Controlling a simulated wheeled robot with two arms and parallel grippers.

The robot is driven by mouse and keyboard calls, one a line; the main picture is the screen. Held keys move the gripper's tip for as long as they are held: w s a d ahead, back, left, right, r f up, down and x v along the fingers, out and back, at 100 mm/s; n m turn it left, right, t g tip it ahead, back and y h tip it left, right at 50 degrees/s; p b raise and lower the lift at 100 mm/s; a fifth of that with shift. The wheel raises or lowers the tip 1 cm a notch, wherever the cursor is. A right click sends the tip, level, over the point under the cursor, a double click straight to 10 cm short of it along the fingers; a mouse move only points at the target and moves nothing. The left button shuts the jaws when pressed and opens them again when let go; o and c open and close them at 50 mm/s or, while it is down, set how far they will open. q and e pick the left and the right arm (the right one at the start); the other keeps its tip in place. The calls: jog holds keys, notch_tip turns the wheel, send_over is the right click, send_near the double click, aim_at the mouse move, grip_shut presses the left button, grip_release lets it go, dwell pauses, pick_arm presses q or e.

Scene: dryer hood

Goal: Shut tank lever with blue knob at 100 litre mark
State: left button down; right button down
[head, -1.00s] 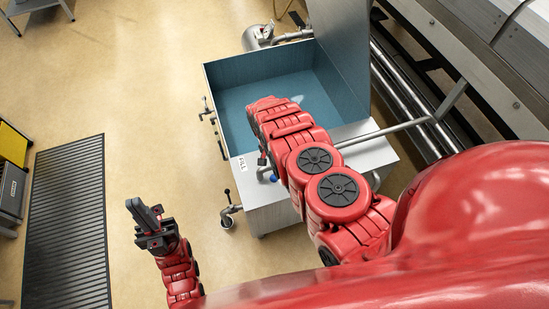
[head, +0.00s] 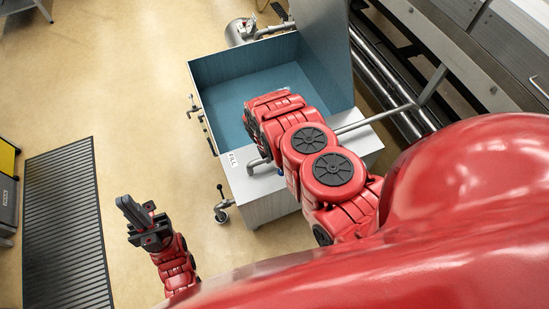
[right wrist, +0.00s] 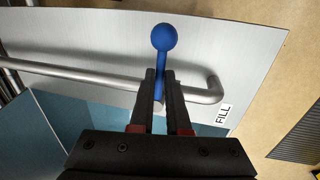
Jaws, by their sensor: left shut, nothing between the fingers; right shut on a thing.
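The lever (right wrist: 161,80) with its round blue knob (right wrist: 164,37) stands at the pipe over the tank's end shelf in the right wrist view. My right gripper (right wrist: 158,88) is shut on the lever's stem below the knob. In the head view my right arm reaches over the tank (head: 245,190) and hides most of the lever; a little of the blue knob (head: 280,171) shows. My left gripper (head: 134,212) is shut and empty, over the floor left of the tank. I cannot make out a 100 litre mark.
A grey pipe (right wrist: 80,73) runs across the shelf and bends down near the FILL label (right wrist: 223,114). A dark ribbed mat (head: 62,225) lies on the floor at the left. Rails and machinery (head: 480,70) stand at the right.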

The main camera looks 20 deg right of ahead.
jog(key=shift+d, duration=0.1)
dwell(0.4)
jog(key=c, duration=0.9)
grip_release()
jog(key=shift+r, duration=0.25)
jog(key=a+r+p, duration=0.1)
jog(key=r+p, duration=0.1)
jog(key=r, duration=0.3)
jog(key=a+r+p, duration=0.1)
jog(key=r+p, duration=0.1)
jog(key=r, duration=0.4)
jog(key=a+r+p, duration=0.1)
jog(key=r+p, duration=0.1)
jog(key=r, duration=0.3)
jog(key=shift+a+r, duration=0.2)
jog(key=shift+r, duration=0.1)
